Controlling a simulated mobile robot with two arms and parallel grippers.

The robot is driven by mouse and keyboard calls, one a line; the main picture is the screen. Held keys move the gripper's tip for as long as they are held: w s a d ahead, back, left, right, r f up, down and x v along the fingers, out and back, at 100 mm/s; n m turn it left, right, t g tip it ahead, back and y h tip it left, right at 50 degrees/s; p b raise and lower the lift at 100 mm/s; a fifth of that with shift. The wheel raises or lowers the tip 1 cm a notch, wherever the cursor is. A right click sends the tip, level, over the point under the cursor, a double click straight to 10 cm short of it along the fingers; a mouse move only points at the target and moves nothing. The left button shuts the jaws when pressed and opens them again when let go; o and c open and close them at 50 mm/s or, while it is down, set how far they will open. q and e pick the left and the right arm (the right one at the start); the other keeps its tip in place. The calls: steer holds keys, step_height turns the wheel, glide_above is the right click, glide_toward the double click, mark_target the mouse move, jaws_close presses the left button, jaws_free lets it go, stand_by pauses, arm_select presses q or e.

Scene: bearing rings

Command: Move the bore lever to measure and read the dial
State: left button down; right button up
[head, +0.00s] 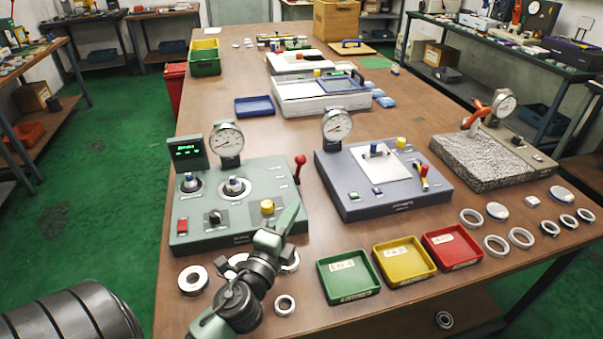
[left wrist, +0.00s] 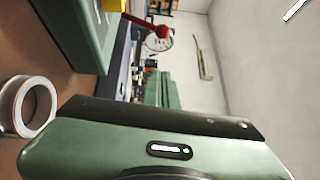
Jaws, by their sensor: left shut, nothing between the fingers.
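The green gauge station (head: 225,215) stands at the near left of the table. Its round white dial (head: 226,140) stands at the back, beside a small box with a lit green readout (head: 188,151). A lever with a red knob (head: 300,162) rises at the station's right edge; the red knob (left wrist: 161,31) also shows in the left wrist view. My left gripper (head: 296,203) is shut and empty near the station's front right corner, a little short of the lever in the picture. My right gripper is not in view.
A blue-grey gauge station (head: 380,185) with its own dial stands to the right. Green (head: 348,292), yellow (head: 420,273) and red (head: 460,261) trays line the front. Metal rings (head: 193,280) lie near my arm, and several more lie at the right.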

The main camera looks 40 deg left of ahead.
arm_select(q)
steer(key=a+f+p+x, duration=0.1)
steer(key=a+p+x, duration=0.2)
steer(key=x, duration=1)
steer(key=shift+s+r, duration=0.3)
steer(key=shift+r, duration=0.1)
steer(key=shift+d, duration=0.1)
steer(key=w+a+r+n+g+p, duration=0.1)
steer(key=w+a+r+g+p, duration=0.1)
steer(key=w+a+p, duration=0.6)
steer(key=shift+a+r+n+h+p, duration=0.35)
steer(key=shift+a+r+p, duration=0.4)
steer(key=shift+p, duration=0.6)
